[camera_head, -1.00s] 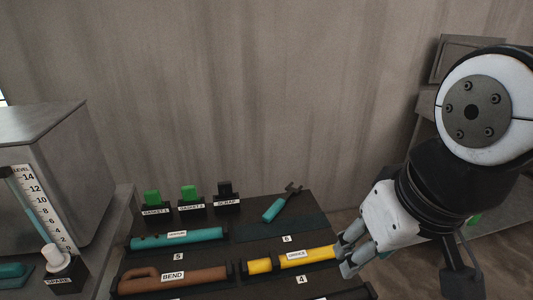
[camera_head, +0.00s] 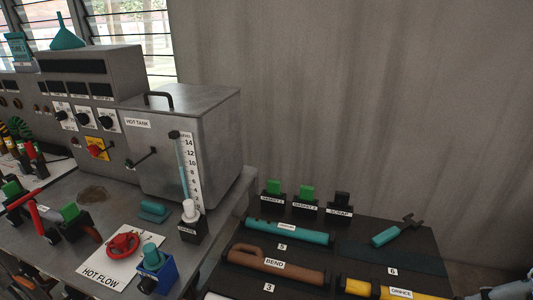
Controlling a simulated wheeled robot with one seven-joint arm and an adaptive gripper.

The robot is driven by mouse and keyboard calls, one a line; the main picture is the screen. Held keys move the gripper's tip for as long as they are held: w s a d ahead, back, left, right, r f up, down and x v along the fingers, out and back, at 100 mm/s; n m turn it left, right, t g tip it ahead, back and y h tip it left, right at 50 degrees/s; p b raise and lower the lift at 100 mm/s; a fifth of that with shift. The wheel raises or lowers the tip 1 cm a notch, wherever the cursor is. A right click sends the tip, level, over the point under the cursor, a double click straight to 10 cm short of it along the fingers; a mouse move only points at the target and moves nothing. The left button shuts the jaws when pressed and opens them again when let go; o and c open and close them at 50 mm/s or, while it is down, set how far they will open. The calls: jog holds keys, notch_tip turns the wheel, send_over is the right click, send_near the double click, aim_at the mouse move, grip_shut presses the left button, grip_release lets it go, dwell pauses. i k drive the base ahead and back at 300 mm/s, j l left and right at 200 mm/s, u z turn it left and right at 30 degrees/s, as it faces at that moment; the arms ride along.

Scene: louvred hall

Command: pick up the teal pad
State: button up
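The teal pad (camera_head: 155,211) appears to be the small, low teal block lying on the grey bench, in front of the hot tank and left of the white-topped spare part. It sits apart from its neighbours. Part of my gripper (camera_head: 504,290) shows at the bottom right corner, beyond the yellow orifice piece and far to the right of the pad. Most of it is cut off by the frame, so its fingers cannot be read.
The hot tank (camera_head: 190,130) stands behind the pad. The spare part (camera_head: 191,222) is close on its right. A red valve wheel (camera_head: 122,246) and a blue holder (camera_head: 156,270) are in front. A dark rack (camera_head: 350,234) with labelled pieces lies to the right.

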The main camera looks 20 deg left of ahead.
aim_at(155, 212)
jog(key=k, duration=0.15)
jog(key=k+u, duration=0.35)
jog(key=k+j+u, duration=0.1)
jog(key=u, duration=0.25)
jog(key=i+l+u, duration=0.1)
jog(key=u, duration=0.25)
jog(key=l+u, duration=0.4)
jog(key=i+l+u, duration=0.1)
jog(key=u, duration=0.25)
jog(key=i+l, duration=0.1)
jog(key=i, duration=0.2)
jog(key=k, duration=0.15)
jog(key=i+j+z, duration=0.45)
jog(key=j, duration=0.15)
jog(key=j+z, duration=0.25)
